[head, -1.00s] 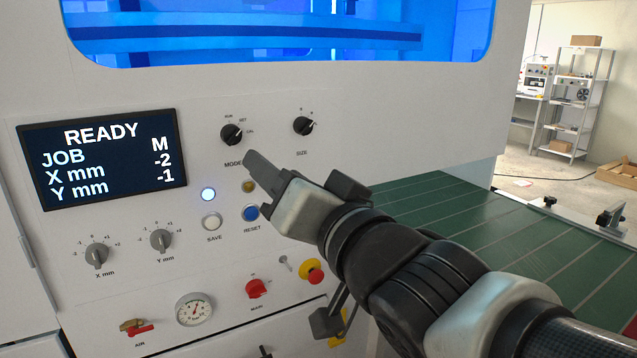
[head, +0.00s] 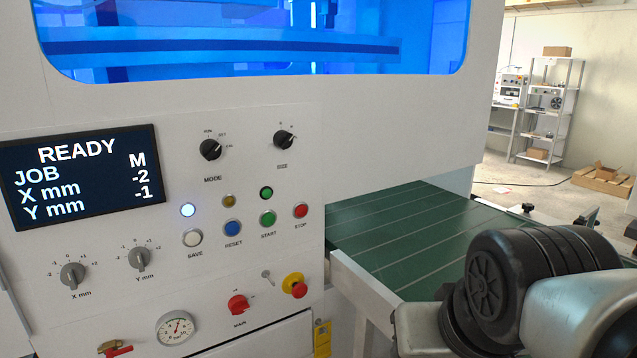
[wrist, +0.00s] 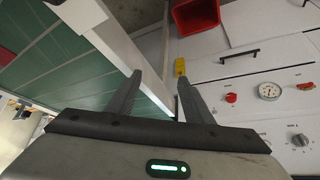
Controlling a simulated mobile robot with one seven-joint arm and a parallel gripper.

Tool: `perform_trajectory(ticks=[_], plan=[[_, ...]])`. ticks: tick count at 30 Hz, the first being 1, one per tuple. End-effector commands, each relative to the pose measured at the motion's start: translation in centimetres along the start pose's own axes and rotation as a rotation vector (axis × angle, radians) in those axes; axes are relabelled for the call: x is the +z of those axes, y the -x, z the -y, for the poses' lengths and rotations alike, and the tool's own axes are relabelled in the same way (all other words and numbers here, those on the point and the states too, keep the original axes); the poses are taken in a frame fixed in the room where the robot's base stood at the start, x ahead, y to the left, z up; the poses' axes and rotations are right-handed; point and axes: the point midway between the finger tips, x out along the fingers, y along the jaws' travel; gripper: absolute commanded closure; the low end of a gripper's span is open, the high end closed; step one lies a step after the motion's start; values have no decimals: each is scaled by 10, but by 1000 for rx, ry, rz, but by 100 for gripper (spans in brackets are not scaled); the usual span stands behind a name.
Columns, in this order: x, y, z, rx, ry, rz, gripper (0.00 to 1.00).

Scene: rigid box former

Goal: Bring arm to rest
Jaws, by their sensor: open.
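My gripper (wrist: 157,98) shows in the wrist view with its two dark fingers apart and nothing between them. It is off the control panel, near the edge of the green conveyor. In the head view my arm's dark joint and pale links fill the lower right; the fingers are out of that picture. The machine's panel has a display (head: 82,178) reading READY, JOB M, X mm -2, Y mm -1. The MODE knob (head: 210,149), SIZE knob (head: 284,140) and the START button (head: 268,218) are uncovered.
The green conveyor (head: 400,235) runs right of the panel, close to my arm. A red emergency knob (head: 294,285) sticks out at the panel's lower right. In the wrist view a red bin (wrist: 195,14) is at the top. Shelves (head: 548,110) stand far back.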

Motion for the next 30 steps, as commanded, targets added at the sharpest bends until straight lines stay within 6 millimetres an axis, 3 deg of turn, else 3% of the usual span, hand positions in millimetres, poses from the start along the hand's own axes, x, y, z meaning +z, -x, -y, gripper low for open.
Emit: perform_trajectory(ticks=[1, 3, 10, 19, 24, 30], plan=[[15, 4, -3, -3, 12, 59, 53], [-2, 30, -2, -5, 18, 55, 53], [-34, 81, -1, -4, 17, 54, 53], [-88, 170, -1, -4, 17, 53, 53], [-100, 191, -1, -4, 17, 53, 53], [-101, 192, -1, -4, 17, 53, 53]])
